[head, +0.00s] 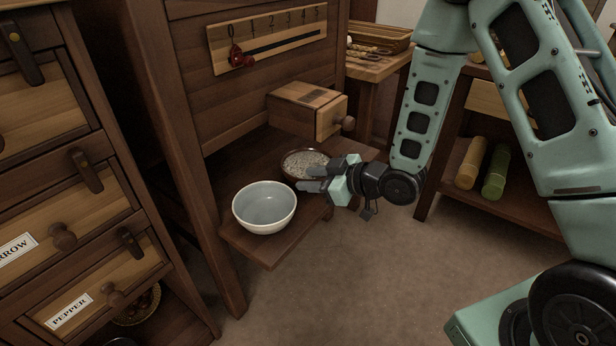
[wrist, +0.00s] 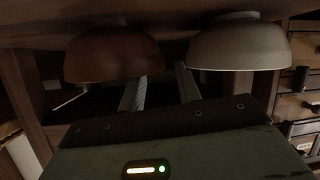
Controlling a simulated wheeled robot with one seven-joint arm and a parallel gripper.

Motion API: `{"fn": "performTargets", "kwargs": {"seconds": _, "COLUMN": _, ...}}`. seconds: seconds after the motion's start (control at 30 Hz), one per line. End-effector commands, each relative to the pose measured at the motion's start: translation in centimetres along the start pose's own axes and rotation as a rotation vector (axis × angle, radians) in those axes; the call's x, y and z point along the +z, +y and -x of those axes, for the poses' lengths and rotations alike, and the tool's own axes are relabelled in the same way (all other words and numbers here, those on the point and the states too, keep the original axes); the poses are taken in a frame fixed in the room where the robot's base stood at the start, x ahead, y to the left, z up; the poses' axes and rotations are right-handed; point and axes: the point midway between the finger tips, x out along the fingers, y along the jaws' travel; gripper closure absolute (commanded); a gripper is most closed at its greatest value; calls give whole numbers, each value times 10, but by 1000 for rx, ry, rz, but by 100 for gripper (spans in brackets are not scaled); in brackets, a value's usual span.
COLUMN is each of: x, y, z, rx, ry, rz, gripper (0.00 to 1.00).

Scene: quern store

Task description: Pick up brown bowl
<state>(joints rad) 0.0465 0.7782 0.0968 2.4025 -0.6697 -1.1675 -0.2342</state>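The brown bowl (head: 290,173), filled with something pale and grainy, stands on the low wooden shelf in the head view. My gripper's fingers hide part of its near side. In the wrist view, which looks upside down, the brown bowl (wrist: 112,60) is at the left and a white bowl (wrist: 238,48) at the right. My gripper (head: 305,179) comes in from the right, its two fingers apart with nothing seen held. In the wrist view my gripper (wrist: 161,73) has one finger overlapping the brown bowl's rim; I cannot tell if they touch.
The pale bowl (head: 264,222) stands empty near the front of the shelf (head: 272,251), close to the fingers. A wooden box with a knob (head: 306,108) is just behind the brown bowl. Drawers (head: 80,205) stand at the left. Floor (head: 380,270) in front is clear.

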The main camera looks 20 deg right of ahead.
Motion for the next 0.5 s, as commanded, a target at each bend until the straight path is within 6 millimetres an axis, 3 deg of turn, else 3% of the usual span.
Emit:
{"fn": "performTargets", "kwargs": {"seconds": 0.2, "x": 2, "y": -1, "z": -34, "rx": -2, "ry": 1, "rz": 1, "gripper": 66}}
{"fn": "performTargets", "kwargs": {"seconds": 0.5, "x": 0, "y": 0, "z": -40, "rx": 0, "ry": 0, "rz": 0, "gripper": 66}}
